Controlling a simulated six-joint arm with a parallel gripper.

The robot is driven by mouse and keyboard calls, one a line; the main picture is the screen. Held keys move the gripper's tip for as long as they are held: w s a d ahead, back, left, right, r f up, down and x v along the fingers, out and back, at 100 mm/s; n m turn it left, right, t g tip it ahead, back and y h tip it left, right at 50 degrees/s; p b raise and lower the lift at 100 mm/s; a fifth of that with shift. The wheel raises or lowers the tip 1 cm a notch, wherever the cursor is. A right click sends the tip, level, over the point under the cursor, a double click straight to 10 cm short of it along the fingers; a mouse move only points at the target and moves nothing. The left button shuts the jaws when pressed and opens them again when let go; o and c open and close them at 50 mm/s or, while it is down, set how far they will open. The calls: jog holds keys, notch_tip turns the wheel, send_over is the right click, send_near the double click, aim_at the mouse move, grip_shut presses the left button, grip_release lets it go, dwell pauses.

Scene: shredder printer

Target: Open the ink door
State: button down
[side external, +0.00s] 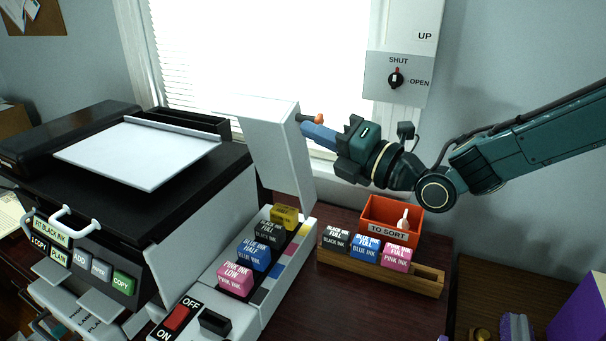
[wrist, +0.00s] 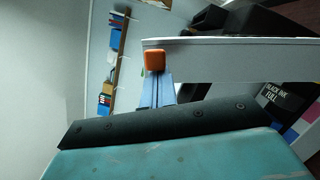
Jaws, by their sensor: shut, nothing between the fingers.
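The ink door (side external: 275,150) is a white panel standing raised and slightly tilted above the ink bay, with the cartridges below it uncovered. Its pale edge crosses the wrist view (wrist: 240,52). My gripper (side external: 308,120) is shut and empty, at the right side of the door near its upper part. In the wrist view, the orange-tipped finger (wrist: 154,61) is right by the door's edge; I cannot tell whether it touches. The bay holds a yellow cartridge (side external: 285,217), a black one (side external: 268,235), a blue one (side external: 254,257) and a pink one (side external: 236,279).
A wooden rack (side external: 425,282) with black, blue and pink cartridges stands right of the printer. The red TO SORT bin (side external: 378,209) is behind it. A SHUT/OPEN dial (side external: 396,80) is on the wall above. The red OFF/ON switch (side external: 177,319) is in front.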

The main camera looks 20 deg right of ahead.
jog(key=w+d+r+m+h, duration=0.1)
jog(key=w+d+r+m, duration=0.2)
jog(key=w+d+m, duration=0.2)
jog(key=shift+w+d+m+g, duration=0.4)
jog(key=shift+w+d, duration=1.5)
jog(key=shift+a, duration=0.1)
jog(key=s+d, duration=0.2)
jog(key=s, duration=0.9)
jog(key=shift+s+d, duration=0.2)
jog(key=shift+d, duration=0.05)
jog(key=shift+s, duration=0.1)
